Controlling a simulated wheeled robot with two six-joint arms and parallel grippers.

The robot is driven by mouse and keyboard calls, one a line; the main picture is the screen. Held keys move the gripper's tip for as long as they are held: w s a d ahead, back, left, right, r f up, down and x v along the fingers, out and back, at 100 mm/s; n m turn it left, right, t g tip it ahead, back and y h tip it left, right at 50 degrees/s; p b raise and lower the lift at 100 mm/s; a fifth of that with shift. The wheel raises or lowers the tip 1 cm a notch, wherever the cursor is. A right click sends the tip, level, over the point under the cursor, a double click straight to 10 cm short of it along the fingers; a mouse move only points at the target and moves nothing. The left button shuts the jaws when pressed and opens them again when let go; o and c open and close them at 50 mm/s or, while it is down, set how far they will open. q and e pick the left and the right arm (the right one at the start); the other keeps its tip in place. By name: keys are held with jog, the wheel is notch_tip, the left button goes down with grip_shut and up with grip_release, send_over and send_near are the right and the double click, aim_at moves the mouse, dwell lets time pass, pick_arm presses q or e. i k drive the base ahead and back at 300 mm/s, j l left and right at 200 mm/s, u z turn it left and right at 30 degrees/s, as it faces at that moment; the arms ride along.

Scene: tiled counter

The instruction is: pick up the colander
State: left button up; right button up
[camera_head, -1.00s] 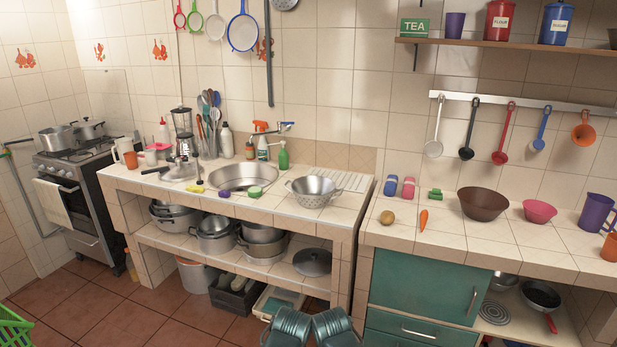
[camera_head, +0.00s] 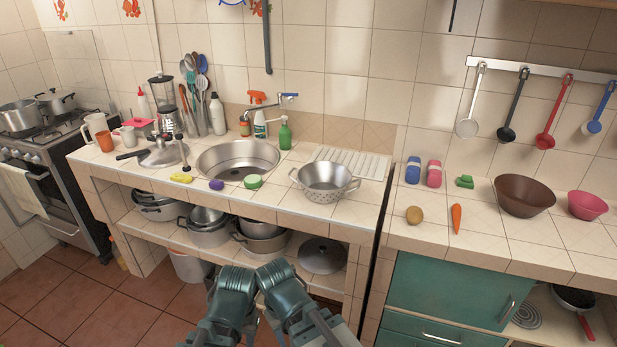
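The colander (camera_head: 325,182) is a silver metal bowl with small holes and two side handles. It stands upright on the tiled counter, right of the sink and in front of the ribbed drainboard. My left gripper (camera_head: 236,278) and my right gripper (camera_head: 275,271) are side by side at the bottom middle, in front of the counter and below its top. Both are apart from the colander. Their fingertips are too small and turned to tell whether they are open or shut.
The sink (camera_head: 238,160) lies left of the colander, with a green-and-dark sponge (camera_head: 252,181) at its rim. A potato (camera_head: 414,215) and a carrot (camera_head: 456,218) lie on the right counter, past a gap. A lid (camera_head: 321,255) and pots fill the shelf below.

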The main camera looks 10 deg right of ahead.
aim_at(323, 183)
jog(key=i+j+z, duration=0.8)
jog(key=j+z, duration=0.25)
jog(key=i+j+z, duration=0.1)
jog(key=j+z, duration=0.35)
jog(key=j, duration=0.3)
jog(key=j+z, duration=0.5)
jog(key=j, duration=0.15)
